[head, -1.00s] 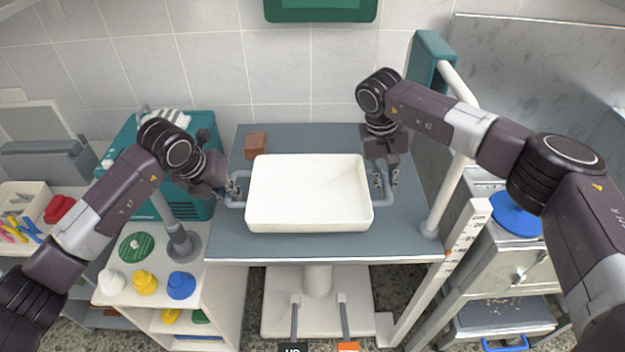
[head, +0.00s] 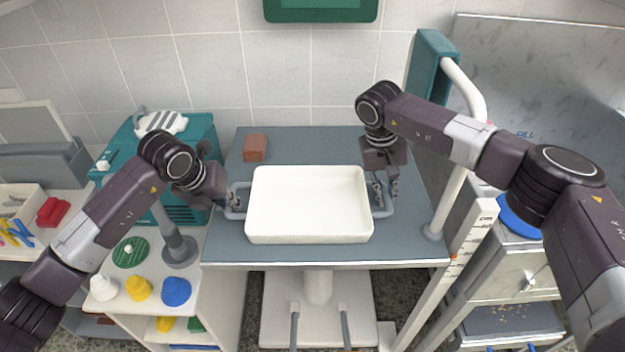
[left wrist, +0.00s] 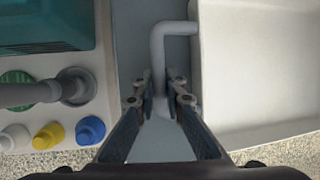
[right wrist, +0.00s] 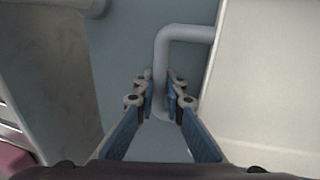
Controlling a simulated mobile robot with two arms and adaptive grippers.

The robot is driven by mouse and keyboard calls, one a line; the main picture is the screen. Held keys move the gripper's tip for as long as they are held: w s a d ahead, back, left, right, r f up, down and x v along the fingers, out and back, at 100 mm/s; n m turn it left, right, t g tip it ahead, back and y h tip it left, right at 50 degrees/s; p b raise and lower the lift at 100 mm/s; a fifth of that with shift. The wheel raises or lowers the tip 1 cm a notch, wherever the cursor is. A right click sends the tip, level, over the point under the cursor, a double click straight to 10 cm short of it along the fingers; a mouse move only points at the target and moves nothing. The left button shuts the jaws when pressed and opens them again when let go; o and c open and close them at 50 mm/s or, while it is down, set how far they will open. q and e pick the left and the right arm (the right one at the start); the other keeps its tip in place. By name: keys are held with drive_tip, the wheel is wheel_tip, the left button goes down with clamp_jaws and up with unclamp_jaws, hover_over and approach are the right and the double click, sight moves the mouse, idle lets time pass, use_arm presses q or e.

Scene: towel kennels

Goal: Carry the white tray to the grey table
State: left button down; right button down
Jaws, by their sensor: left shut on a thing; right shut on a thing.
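The white tray (head: 308,203) is a shallow empty rectangular tray with a grey loop handle at each short side. It is over the blue-grey table top (head: 330,145); I cannot tell whether it touches it. My left gripper (head: 234,198) is shut on the left handle, which also shows between its fingers in the left wrist view (left wrist: 161,65). My right gripper (head: 386,192) is shut on the right handle, which also shows in the right wrist view (right wrist: 163,60). The tray looks about level.
A brown block (head: 255,147) lies on the table behind the tray. A white post (head: 461,175) with a teal head stands at the table's right edge. On the left are a teal case (head: 190,135), a grey stand (head: 179,249) and a shelf with coloured stoppers. A metal drawer unit (head: 520,265) is on the right.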

use_arm(q)
drive_tip(key=c, duration=2)
unclamp_jaws()
use_arm(e)
drive_tip(key=c, duration=2)
unclamp_jaws()
drive_tip(key=shift+r, duration=0.2)
use_arm(q)
drive_tip(key=v, duration=1.2)
use_arm(e)
drive_tip(key=v, duration=1.1)
drive_tip(key=shift+s+a+r, duration=0.1)
drive_tip(key=shift+r, duration=0.2)
